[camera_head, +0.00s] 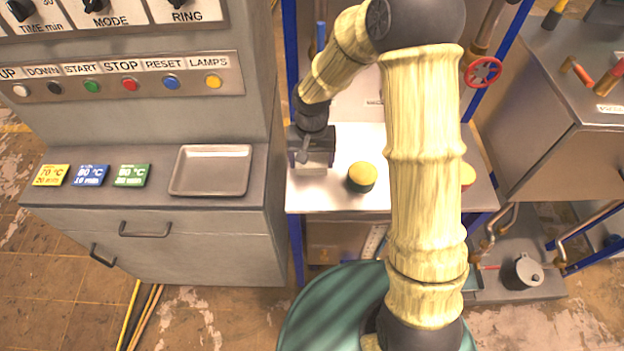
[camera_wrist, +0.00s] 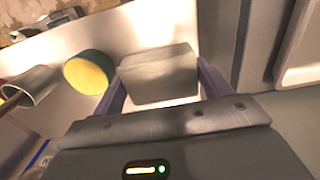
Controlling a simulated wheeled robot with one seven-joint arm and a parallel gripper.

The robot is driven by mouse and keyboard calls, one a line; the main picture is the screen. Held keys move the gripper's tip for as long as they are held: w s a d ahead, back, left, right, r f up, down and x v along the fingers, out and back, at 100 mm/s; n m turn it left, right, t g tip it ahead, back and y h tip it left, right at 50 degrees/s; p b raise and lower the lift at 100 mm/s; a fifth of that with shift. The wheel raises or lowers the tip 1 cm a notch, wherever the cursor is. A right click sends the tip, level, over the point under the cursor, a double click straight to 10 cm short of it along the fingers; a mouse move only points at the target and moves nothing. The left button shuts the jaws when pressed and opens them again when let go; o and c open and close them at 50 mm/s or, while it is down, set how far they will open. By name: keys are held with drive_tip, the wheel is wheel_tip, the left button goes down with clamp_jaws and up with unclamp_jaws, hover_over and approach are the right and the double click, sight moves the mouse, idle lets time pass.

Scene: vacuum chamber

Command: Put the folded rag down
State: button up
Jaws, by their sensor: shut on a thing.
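The folded rag (camera_wrist: 158,75) is a pale grey block between the two fingers of my gripper (camera_head: 312,160) in the wrist view. My gripper is shut on it. In the head view the rag (camera_head: 309,170) shows as a small pale patch under my gripper, over the left part of a white tabletop (camera_head: 336,198). The rag is low over this surface; I cannot tell if it touches it.
A round dark green thing with a yellow top (camera_head: 362,175) stands just right of my gripper. The wrist view also shows a metal cup (camera_wrist: 36,84). A grey cabinet with an empty metal tray (camera_head: 211,185) is on the left. Blue posts frame the tabletop.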

sight(311, 185)
wheel_tip(311, 185, down, 4)
drive_tip(key=shift+a+r, duration=0.15)
drive_tip(key=shift+s+r, duration=0.1)
drive_tip(key=shift+s, duration=0.05)
drive_tip(key=shift+d+f, duration=0.2)
wheel_tip(311, 185, down, 3)
drive_tip(key=shift+a+f+p, duration=0.1)
drive_tip(key=shift+f+p, duration=0.1)
drive_tip(key=shift+p, duration=0.25)
drive_tip(key=shift+f, duration=0.45)
drive_tip(key=shift+f, duration=0.1)
drive_tip(key=o, duration=0.9)
